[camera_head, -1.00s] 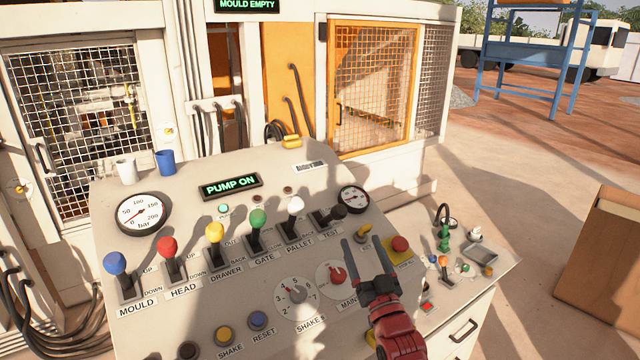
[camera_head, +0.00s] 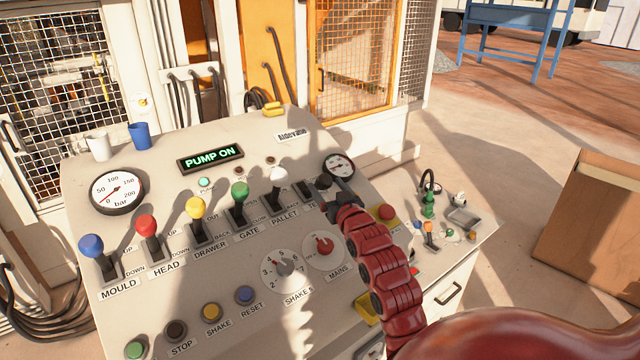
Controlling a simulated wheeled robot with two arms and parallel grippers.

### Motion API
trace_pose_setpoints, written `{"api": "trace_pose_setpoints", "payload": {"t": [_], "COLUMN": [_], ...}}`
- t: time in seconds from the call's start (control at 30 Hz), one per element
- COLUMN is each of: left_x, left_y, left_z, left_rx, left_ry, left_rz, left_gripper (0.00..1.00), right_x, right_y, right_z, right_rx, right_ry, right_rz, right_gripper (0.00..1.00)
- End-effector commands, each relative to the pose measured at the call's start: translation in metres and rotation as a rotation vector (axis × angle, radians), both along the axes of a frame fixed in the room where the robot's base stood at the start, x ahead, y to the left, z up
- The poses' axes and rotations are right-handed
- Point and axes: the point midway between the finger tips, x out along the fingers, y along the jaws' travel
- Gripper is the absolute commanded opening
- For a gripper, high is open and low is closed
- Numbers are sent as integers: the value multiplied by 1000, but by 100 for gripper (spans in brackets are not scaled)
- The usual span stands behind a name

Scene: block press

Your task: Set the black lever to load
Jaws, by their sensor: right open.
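The black lever (camera_head: 323,183) is the rightmost lever in the row on the control panel (camera_head: 130,310). Its black knob leans to the right, just below the small pressure gauge. My right gripper (camera_head: 337,199) is at the lever, with its dark fingers close beside or around the knob; I cannot tell whether they touch it. It is open. The wrist hides part of the lever's label. My left gripper is not in view.
The white lever (camera_head: 279,177) stands close left of the black one, then the green lever (camera_head: 240,191) and others. The red emergency button (camera_head: 387,212) is right of my wrist. The mains switch (camera_head: 322,245) lies below.

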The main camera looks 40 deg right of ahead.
Motion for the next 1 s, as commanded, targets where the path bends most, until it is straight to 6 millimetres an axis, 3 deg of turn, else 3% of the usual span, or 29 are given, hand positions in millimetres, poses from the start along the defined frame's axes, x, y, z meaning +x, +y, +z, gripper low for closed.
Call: {"api": "trace_pose_setpoints", "payload": {"t": [0.1, 0.3, 0.73, 1.0], "left_x": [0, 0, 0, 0], "left_y": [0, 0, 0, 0], "left_z": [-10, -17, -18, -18], "left_rx": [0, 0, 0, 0], "left_ry": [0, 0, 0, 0], "left_rz": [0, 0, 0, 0], "left_gripper": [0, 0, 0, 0], "right_x": [22, 43, 51, 51], "right_y": [-8, -18, -21, -21], "right_z": [-2, -1, 0, 0], "right_rx": [1, 0, -1, -1], "right_ry": [-1, 1, 0, -1], "right_rz": [2, 0, 0, 0], "right_gripper": [80, 80, 80, 32]}}
